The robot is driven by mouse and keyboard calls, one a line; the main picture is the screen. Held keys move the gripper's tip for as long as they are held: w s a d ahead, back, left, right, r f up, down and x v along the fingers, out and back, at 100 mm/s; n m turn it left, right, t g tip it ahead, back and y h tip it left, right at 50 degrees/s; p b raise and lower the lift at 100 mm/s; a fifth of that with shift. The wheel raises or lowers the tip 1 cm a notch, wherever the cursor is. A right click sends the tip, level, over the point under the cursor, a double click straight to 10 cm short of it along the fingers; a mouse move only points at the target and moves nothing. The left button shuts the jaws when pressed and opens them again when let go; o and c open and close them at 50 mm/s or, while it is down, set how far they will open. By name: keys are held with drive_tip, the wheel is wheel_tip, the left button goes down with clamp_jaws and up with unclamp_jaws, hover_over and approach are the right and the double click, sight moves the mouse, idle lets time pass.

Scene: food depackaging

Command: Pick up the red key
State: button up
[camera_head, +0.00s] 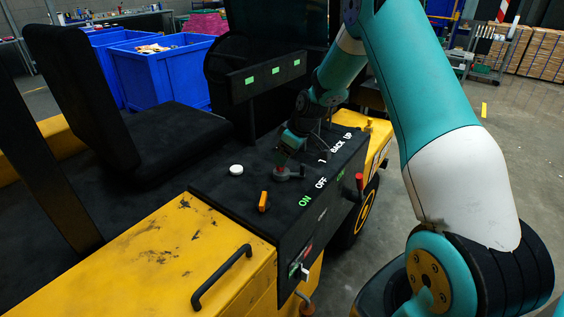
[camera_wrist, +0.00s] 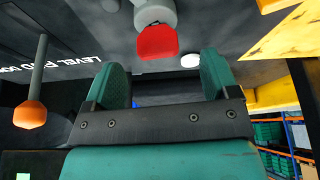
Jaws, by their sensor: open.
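The red key (camera_wrist: 157,41) shows in the wrist view as a flat red head on a grey cylindrical holder (camera_wrist: 155,13). It lies just beyond the fingertips, between the lines of the two fingers. My gripper (camera_wrist: 164,72) is open with nothing between its green fingers. In the head view my gripper (camera_head: 286,154) points down at the black control panel, close above the small red key (camera_head: 282,172). The gripper partly covers the key's surroundings there, and I cannot tell any contact.
The black panel (camera_head: 222,195) also carries a white round button (camera_head: 236,169) and an orange lever (camera_head: 263,201). A red-knobbed lever (camera_head: 359,181) stands at the panel's right edge. A black handle (camera_head: 222,277) is on the yellow body. Blue bins (camera_head: 160,75) stand behind.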

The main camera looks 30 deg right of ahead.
drive_tip(key=shift+w+a+f+p, duration=0.15)
drive_tip(key=shift+w+f+p, duration=0.1)
drive_tip(key=shift+f+p, duration=0.35)
drive_tip(key=shift+p+x, duration=0.95)
drive_tip(key=shift+x, duration=1.05)
drive_tip(key=shift+c, duration=0.5)
drive_tip(key=shift+w, duration=0.1)
drive_tip(key=c, duration=0.9)
